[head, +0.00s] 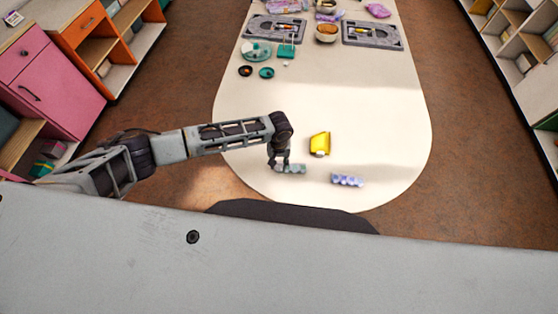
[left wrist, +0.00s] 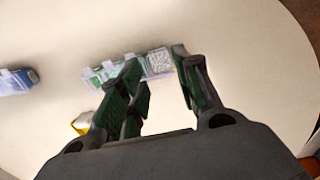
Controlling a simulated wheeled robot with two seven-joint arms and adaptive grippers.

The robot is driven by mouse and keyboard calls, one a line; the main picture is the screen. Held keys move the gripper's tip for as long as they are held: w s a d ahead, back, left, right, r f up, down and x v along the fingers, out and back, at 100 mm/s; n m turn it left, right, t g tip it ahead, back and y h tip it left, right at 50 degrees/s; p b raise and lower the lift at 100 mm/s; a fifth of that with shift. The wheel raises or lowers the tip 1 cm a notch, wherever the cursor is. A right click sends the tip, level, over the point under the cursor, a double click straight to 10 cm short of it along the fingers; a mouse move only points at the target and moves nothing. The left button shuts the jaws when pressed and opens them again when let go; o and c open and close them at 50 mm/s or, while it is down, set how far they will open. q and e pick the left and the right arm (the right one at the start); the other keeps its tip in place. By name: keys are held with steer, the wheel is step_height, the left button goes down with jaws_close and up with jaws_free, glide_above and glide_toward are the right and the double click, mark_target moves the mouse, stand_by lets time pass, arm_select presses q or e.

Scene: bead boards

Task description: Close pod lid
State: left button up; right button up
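A row of small clear pods (head: 293,169) lies on the table near its front edge, with green and whitish contents. In the left wrist view the row (left wrist: 105,74) runs across beyond my fingers, and its whitish end pod (left wrist: 159,62) shows between the fingertips. I cannot tell which lids are up or down. A second pod row, lavender-blue (head: 347,180), lies to the right and shows at the left edge of the wrist view (left wrist: 17,81). My left gripper (head: 279,163) points down at the left end of the green row, its fingers apart (left wrist: 158,72) and empty. Whether it touches is unclear.
A yellow object (head: 319,143) lies just behind the pod rows. The middle is clear.

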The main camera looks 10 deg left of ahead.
arm_select(q)
steer(key=shift+f, duration=0.1)
steer(key=c, duration=0.7)
steer(key=shift+s+f+t, duration=0.15)
steer(key=shift+s+t, duration=0.1)
steer(key=shift+t, duration=0.15)
steer(key=shift+s+f+t, duration=0.2)
steer(key=shift+s+t, duration=0.15)
steer(key=shift+t, duration=0.35)
steer(key=shift+s+d+f+t, duration=0.15)
steer(key=shift+s+t, duration=0.15)
steer(key=shift+t, duration=0.2)
steer(key=shift+s+d+f+t, duration=0.15)
steer(key=shift+s+f+t, duration=0.1)
steer(key=shift+t, duration=0.55)
steer(key=shift+s+f+t+y, duration=0.1)
steer(key=shift+f+t+y, duration=0.1)
steer(key=shift+t, duration=0.4)
steer(key=shift+s+f+t+y, duration=0.1)
steer(key=shift+t+y, duration=0.1)
steer(key=shift+t, duration=0.4)
